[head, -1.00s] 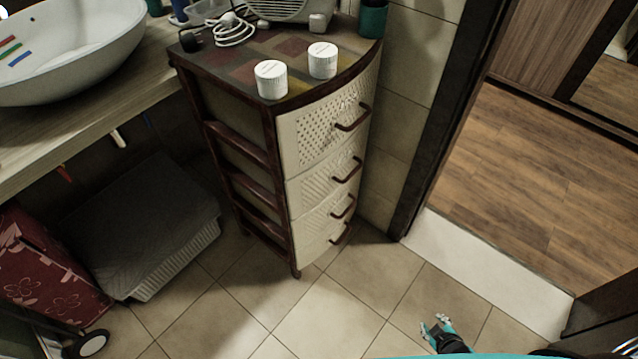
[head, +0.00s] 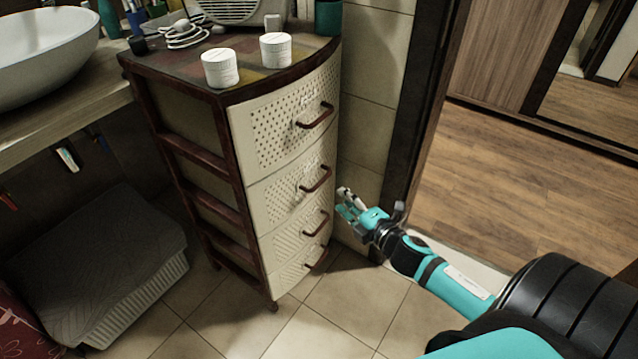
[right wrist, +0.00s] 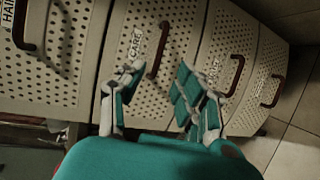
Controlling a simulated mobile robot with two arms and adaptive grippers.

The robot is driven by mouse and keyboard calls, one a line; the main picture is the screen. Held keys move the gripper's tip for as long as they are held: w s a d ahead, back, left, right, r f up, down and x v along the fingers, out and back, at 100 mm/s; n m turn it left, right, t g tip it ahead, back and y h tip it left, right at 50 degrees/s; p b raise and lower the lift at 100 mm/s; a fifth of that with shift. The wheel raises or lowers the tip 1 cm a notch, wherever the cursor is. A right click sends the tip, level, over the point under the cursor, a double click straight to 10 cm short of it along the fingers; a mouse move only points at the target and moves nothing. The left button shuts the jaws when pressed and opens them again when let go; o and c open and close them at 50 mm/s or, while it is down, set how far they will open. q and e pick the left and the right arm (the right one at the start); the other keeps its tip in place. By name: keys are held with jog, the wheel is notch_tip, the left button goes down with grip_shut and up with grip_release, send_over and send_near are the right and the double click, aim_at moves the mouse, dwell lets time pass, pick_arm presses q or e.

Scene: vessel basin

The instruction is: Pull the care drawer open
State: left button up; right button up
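The care drawer (head: 278,196) is the second from the top in the cream, perforated cabinet. It appears shut, with a curved brown handle (head: 318,180). In the right wrist view, the word CARE is on its front (right wrist: 128,60), beside its handle (right wrist: 158,50). My right gripper (head: 346,202) is to the right of the cabinet front in the head view. Its fingers are apart and empty in the right wrist view (right wrist: 157,78), pointing toward the care handle. The handle appears beyond the fingertips, not between them; the exact gap is unclear. My left gripper is not in view.
The top drawer (head: 290,120), labelled HAIR, and two lower drawers appear shut. Two white jars (head: 220,68) stand on the cabinet top. A dark door frame (head: 425,100) is close behind my right arm. A grey-topped basket (head: 95,265) sits at left. Tiled floor is clear in front.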

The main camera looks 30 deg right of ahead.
aim_at(321, 181)
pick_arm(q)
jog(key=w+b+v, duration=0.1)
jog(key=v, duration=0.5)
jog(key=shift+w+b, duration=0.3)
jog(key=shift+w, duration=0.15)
pick_arm(e)
jog(key=shift+w+d+f, duration=0.1)
jog(key=shift+w+f, duration=0.25)
jog(key=shift+w, duration=1.5)
jog(key=shift+w+a+f, duration=0.1)
jog(key=shift+w+f, duration=0.3)
jog(key=shift+w, duration=1.5)
jog(key=shift+w+d+f, duration=0.1)
jog(key=shift+w+f, duration=0.25)
jog(key=shift+w, duration=1.5)
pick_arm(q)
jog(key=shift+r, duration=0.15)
pick_arm(e)
jog(key=shift+c, duration=0.3)
grip_shut()
